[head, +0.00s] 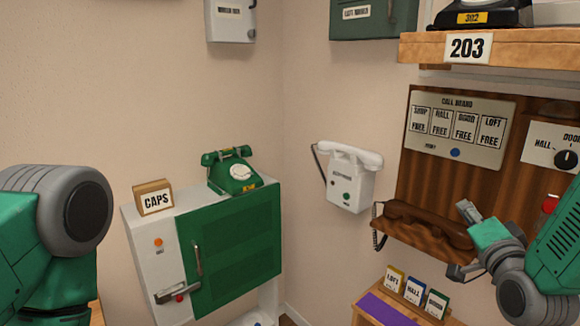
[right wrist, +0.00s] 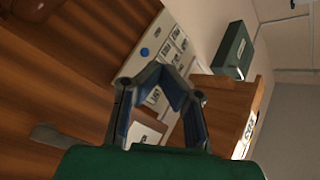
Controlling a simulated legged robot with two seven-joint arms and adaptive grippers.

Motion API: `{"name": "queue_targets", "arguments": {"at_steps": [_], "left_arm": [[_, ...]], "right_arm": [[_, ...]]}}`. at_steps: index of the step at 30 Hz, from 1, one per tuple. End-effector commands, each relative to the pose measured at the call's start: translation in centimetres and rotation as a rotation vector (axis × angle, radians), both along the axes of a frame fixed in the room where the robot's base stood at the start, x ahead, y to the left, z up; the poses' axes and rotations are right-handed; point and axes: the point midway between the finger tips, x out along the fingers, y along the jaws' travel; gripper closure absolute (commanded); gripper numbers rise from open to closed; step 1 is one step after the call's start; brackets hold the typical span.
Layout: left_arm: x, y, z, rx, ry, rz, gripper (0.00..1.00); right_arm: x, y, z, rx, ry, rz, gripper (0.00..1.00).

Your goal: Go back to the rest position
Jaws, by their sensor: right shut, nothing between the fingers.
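My right gripper (head: 467,212) is in front of the dark wooden call board panel (head: 470,178), at the right end of the brown handset (head: 425,222) on its wooden ledge. I cannot tell from the head view whether it touches the handset. In the right wrist view the fingers (right wrist: 165,75) meet in an arch with nothing between them. The call board's pale plate (right wrist: 165,45) shows beyond them. My left arm comes in at the left edge of the head view, and its gripper is out of the frame.
A green cabinet (head: 232,245) carries a green dial phone (head: 232,170) and a CAPS block (head: 154,198). A white wall phone (head: 346,180) hangs in the middle. Shelf 203 (head: 520,50) juts out above the panel. A card holder (head: 395,310) stands below the ledge.

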Motion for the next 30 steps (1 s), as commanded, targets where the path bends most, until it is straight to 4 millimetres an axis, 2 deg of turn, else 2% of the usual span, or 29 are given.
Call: {"name": "queue_targets", "arguments": {"at_steps": [1, 8, 11, 14, 18, 20, 24, 27, 30], "left_arm": [[0.0, 0.0, -0.5, 0.000, 0.000, 0.000, 0.60], [0.0, 0.0, -2.0, 0.000, -0.001, 0.000, 0.60], [0.0, 0.0, -2.9, 0.000, 0.000, 0.000, 0.60], [0.0, 0.0, -4.0, 0.000, 0.000, 0.000, 0.60], [0.0, 0.0, -6.2, 0.000, 0.000, 0.000, 0.60], [0.0, 0.0, -7.2, 0.000, 0.000, 0.000, 0.60], [0.0, 0.0, -9.3, 0.000, 0.000, 0.000, 0.60], [0.0, 0.0, -10.8, 0.000, 0.000, 0.000, 0.60], [0.0, 0.0, -12.0, 0.000, 0.000, 0.000, 0.60]], "right_arm": [[-0.2, 0.3, -1.6, -0.016, 0.031, 0.003, 1.00], [-1.9, 1.4, -8.6, -0.107, 0.204, 0.024, 1.00], [-3.1, 2.1, -12.7, -0.162, 0.305, 0.042, 1.00], [-4.9, 2.9, -18.0, -0.232, 0.435, 0.074, 1.00], [-9.7, 4.1, -27.7, -0.365, 0.682, 0.157, 1.00], [-12.4, 4.6, -31.5, -0.425, 0.791, 0.204, 1.00], [-19.5, 5.6, -39.6, -0.556, 1.036, 0.342, 1.00], [-25.1, 6.1, -44.4, -0.641, 1.203, 0.459, 1.00], [-30.2, 6.4, -47.7, -0.708, 1.341, 0.576, 1.00]]}}
